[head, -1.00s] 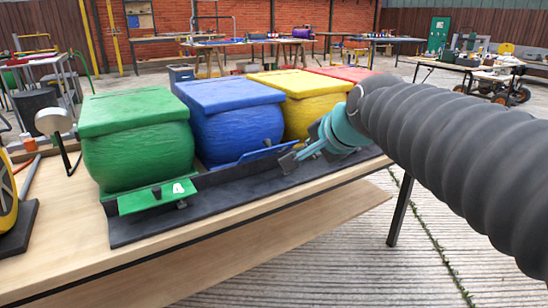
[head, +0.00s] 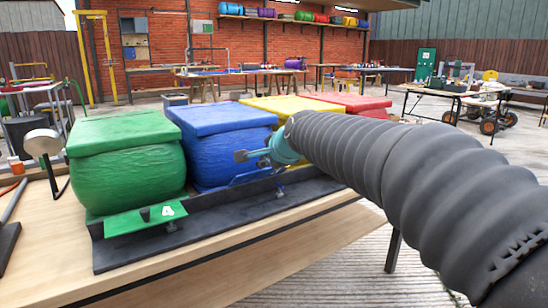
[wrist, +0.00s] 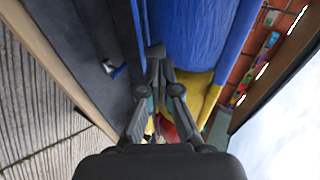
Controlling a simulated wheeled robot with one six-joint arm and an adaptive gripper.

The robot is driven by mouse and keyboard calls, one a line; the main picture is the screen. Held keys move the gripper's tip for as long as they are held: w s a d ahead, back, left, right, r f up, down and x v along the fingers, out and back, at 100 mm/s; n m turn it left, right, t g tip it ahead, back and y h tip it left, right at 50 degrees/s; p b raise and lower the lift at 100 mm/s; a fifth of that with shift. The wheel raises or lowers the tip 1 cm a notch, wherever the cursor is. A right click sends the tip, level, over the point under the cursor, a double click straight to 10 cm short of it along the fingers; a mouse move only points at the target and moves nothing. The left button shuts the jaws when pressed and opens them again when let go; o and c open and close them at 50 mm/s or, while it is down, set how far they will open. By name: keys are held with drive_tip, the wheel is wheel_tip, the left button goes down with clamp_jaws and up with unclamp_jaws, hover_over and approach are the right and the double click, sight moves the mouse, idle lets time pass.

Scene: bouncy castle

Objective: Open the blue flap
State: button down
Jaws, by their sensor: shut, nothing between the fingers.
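The blue box (head: 217,160) stands second from the left on a dark base, with a blue lid. A narrow blue flap (head: 250,178) runs along its lower front; my gripper partly covers this area, and I cannot tell the flap's exact angle. In the wrist view a thin blue strip (wrist: 143,18), likely the flap's edge, runs beside the blue box (wrist: 196,35). My gripper (head: 243,156) is shut and empty in front of the blue box, above the flap. Its fingertips (wrist: 157,52) meet near the strip in the wrist view; contact is unclear.
A green box (head: 125,175) stands at left, its green flap (head: 145,217) marked 4 folded out. A yellow box (head: 290,106) and a red box (head: 350,102) stand to the right. The dark base (head: 200,240) lies along the wooden table (head: 60,270). Paved floor lies in front.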

drive_tip(key=shift+x, duration=1.35)
drive_tip(key=shift+r, duration=0.15)
drive_tip(key=shift+w+r+p, duration=0.15)
drive_tip(key=shift+p, duration=0.5)
drive_tip(key=shift+a+p, duration=0.15)
drive_tip(key=shift+p, duration=0.15)
